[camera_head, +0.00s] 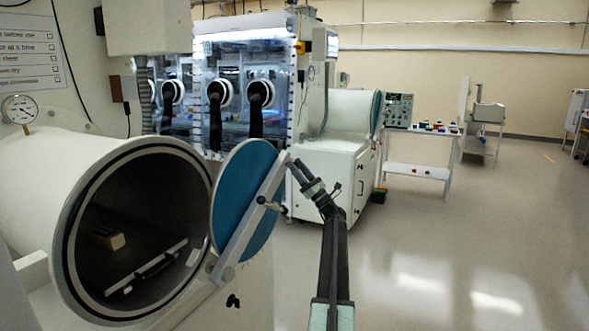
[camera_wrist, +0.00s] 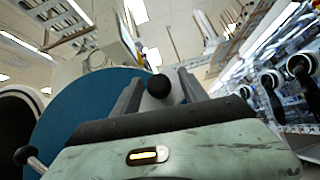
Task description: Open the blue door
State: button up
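The blue door (camera_head: 236,192) is a round blue disc with a pale grey bar (camera_head: 248,222) across it. It stands swung away from the round mouth of the white chamber (camera_head: 66,231), whose dark inside shows. My gripper (camera_head: 293,169) is at the upper right end of the bar, at the door's far edge. In the wrist view, my gripper's fingers (camera_wrist: 158,92) stand on both sides of a black-knobbed handle (camera_wrist: 158,86) and appear shut on it. The blue door (camera_wrist: 88,112) fills the left middle there. The handle's contact with the fingers is partly hidden.
A small beige block (camera_head: 110,239) and a tray lie inside the chamber. A glovebox (camera_head: 246,85) with black gloves stands behind the door. A black-knobbed lever (camera_head: 268,203) juts from the bar. The floor (camera_head: 450,240) on the right is clear.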

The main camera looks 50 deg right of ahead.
jog(key=shift+f, duration=0.1)
jog(key=b+v, duration=0.5)
jog(key=v, duration=0.2)
jog(key=shift+s+f, duration=0.25)
jog(key=shift+s, duration=0.05)
